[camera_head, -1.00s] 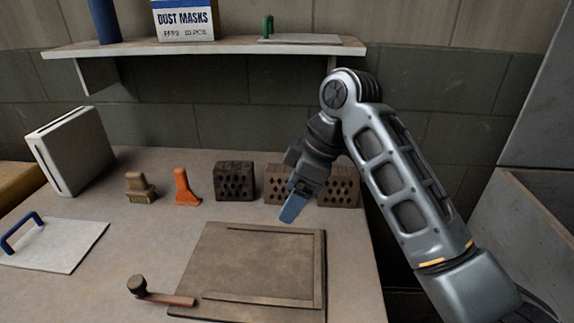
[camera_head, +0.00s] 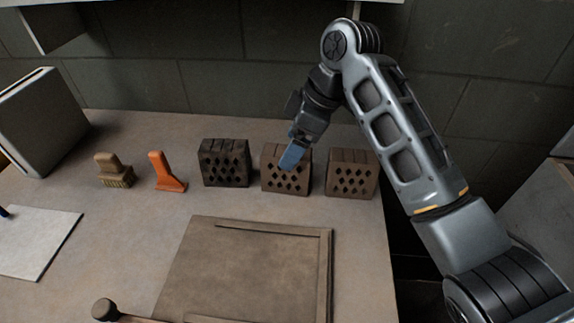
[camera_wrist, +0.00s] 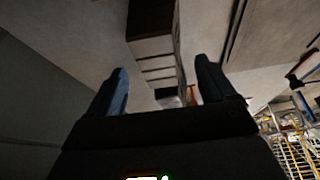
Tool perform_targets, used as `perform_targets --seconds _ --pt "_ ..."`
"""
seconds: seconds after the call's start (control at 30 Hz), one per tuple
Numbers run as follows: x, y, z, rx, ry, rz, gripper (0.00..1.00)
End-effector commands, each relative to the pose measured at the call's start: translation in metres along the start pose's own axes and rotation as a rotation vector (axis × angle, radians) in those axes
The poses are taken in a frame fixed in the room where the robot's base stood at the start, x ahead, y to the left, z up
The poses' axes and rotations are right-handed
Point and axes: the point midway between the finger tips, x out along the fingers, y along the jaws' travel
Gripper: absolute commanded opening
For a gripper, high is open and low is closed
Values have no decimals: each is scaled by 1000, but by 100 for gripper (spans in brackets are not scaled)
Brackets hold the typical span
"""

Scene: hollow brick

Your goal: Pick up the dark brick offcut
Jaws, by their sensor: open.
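The dark brick offcut (camera_head: 224,163) is the darkest and leftmost of three holed bricks in a row on the bench. A browner brick (camera_head: 286,180) stands in the middle and another (camera_head: 351,174) on the right. My gripper (camera_head: 292,156) has blue fingers and overlaps the upper part of the middle brick in the head view, to the right of the dark one. In the wrist view my gripper (camera_wrist: 162,66) has its fingers apart. A row of brick tops shows beyond and between them; I cannot tell which brick is which there.
An orange scraper (camera_head: 166,172) and a brush (camera_head: 114,170) stand left of the dark offcut. A framed board (camera_head: 245,270) lies in front, with a dark-knobbed tool (camera_head: 105,309) by its corner. A white plate (camera_head: 35,240) lies at left. The wall (camera_head: 215,95) is behind.

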Motion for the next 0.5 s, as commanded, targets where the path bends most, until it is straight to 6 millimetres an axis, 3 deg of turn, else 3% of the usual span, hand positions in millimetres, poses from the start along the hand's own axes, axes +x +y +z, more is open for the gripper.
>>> perform_targets --seconds 0.23,0.5 --pt "34 -1 2 0 -1 -2 83" --pt "43 -1 2 0 0 0 83"
